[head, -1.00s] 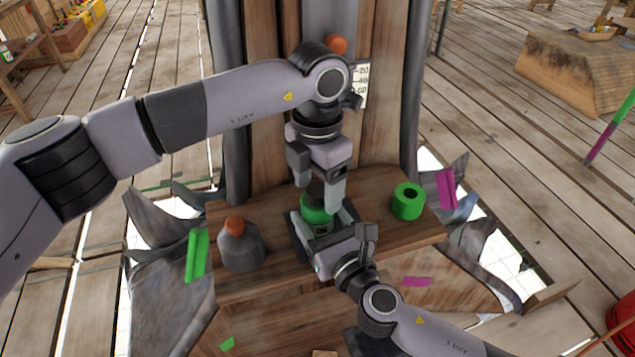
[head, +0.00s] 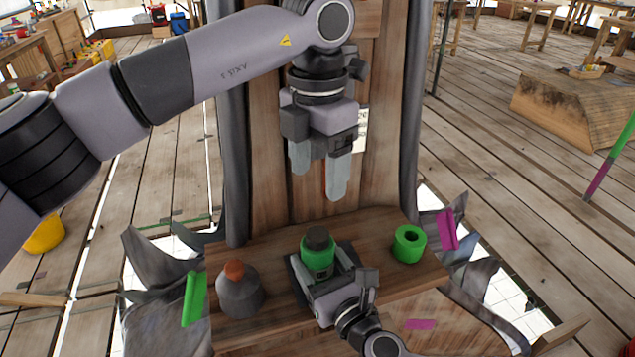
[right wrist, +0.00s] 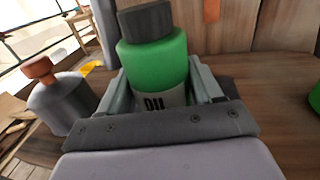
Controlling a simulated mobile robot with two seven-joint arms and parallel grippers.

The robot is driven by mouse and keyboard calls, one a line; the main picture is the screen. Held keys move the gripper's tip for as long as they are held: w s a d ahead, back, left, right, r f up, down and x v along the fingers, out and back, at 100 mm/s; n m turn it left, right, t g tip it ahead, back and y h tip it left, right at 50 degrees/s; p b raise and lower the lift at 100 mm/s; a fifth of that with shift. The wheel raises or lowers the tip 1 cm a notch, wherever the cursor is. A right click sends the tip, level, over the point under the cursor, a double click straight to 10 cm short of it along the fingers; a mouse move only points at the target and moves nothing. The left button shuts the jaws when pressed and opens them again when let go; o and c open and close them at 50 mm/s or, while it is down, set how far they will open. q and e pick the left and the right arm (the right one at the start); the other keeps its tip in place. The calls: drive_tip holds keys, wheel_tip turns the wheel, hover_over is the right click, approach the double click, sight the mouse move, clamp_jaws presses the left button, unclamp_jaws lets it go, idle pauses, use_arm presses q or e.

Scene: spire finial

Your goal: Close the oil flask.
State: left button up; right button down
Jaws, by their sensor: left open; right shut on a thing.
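The oil flask (head: 318,252) is green with a dark cap (head: 318,237) on its top. It stands upright on the wooden shelf. In the right wrist view the flask (right wrist: 155,65) shows a label with dark letters, and the cap (right wrist: 146,22) sits on its neck. My right gripper (head: 328,278) is shut on the flask's body, one finger on each side. My left gripper (head: 318,180) is open and empty, fingers pointing down, well above the cap and apart from it.
A grey flask with an orange top (head: 240,290) stands left of the green flask. Green (head: 194,298) and magenta (head: 446,230) pieces are at the shelf's sides. An upright wooden panel (head: 385,130) rises behind.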

sight(325, 273)
drive_tip(key=shift+c, duration=0.5)
unclamp_jaws()
drive_tip(key=shift+v, duration=3.6)
